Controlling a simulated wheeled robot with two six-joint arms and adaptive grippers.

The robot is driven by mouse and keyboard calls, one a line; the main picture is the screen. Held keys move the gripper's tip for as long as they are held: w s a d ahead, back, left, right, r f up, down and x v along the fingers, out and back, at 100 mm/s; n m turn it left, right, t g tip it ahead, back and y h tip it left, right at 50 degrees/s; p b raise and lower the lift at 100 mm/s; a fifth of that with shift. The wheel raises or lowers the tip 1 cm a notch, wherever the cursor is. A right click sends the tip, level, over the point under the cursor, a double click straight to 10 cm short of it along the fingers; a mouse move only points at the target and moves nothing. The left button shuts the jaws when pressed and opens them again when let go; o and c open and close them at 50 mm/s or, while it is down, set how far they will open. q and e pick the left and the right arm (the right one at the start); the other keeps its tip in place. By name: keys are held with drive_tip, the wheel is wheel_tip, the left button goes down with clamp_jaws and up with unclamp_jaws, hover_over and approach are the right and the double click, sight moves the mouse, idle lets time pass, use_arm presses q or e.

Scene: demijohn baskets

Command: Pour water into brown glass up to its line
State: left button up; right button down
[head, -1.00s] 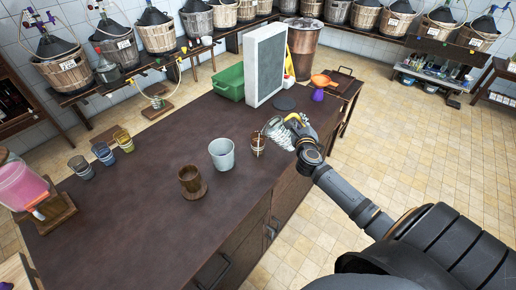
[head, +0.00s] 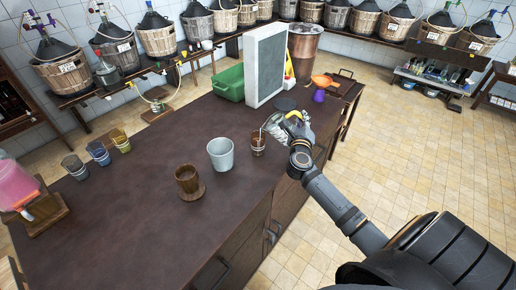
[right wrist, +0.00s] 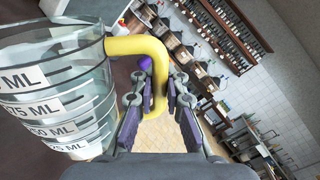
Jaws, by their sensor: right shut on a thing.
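My right gripper (head: 290,120) is shut on the yellow handle (right wrist: 150,50) of a clear measuring jug (right wrist: 50,90) with white ML labels. In the head view the jug (head: 273,126) is partly hidden by the gripper, beside and slightly above a small brown glass (head: 258,146) with a pale band. I cannot tell whether water is flowing or how full either is. A pale grey bucket-like cup (head: 221,154) stands between the two. My left gripper is not in view.
A pink-liquid dispenser (head: 16,185) stands at the left edge, near a row of small coloured glasses (head: 98,153). A grey panel (head: 267,65), green crate (head: 229,83) and purple item (head: 319,95) are at the table's far end. The near tabletop is clear.

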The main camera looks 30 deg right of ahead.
use_arm(q)
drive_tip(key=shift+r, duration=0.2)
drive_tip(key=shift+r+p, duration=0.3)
drive_tip(key=shift+p, duration=0.15)
idle(0.3)
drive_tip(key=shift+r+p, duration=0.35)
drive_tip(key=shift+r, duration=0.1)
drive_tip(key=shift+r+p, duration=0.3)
drive_tip(key=shift+p, duration=0.1)
idle(0.3)
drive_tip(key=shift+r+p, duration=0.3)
idle(2.2)
